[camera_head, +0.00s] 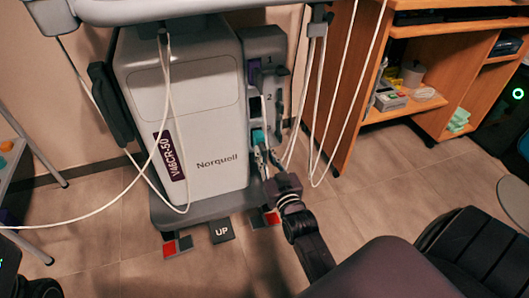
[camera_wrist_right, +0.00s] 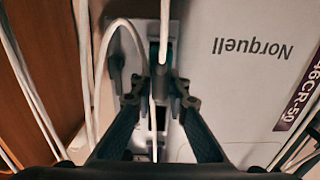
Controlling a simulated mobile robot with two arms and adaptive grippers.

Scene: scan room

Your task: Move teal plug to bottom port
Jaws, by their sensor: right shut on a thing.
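The teal plug (camera_head: 258,137) is at the lower part of the port panel (camera_head: 262,46) on the right side of the white Norquell machine (camera_head: 190,100). My right gripper (camera_head: 263,160) reaches up to it from below and is shut on it. In the right wrist view, teal (camera_wrist_right: 154,50) shows just beyond the fingertips (camera_wrist_right: 160,85), with a white cable running between the fingers. The panel has labels 1 and 2, with a dark opening beside the 2. The gripper hides the panel's bottom, and I cannot tell whether the plug is seated. My left gripper is not in view.
White cables (camera_head: 312,110) hang right of the panel and across the machine's front. A grey rail (camera_head: 180,12) crosses above. A wooden shelf unit (camera_head: 350,85) stands to the right. A pedal marked UP (camera_head: 221,232) is on the floor.

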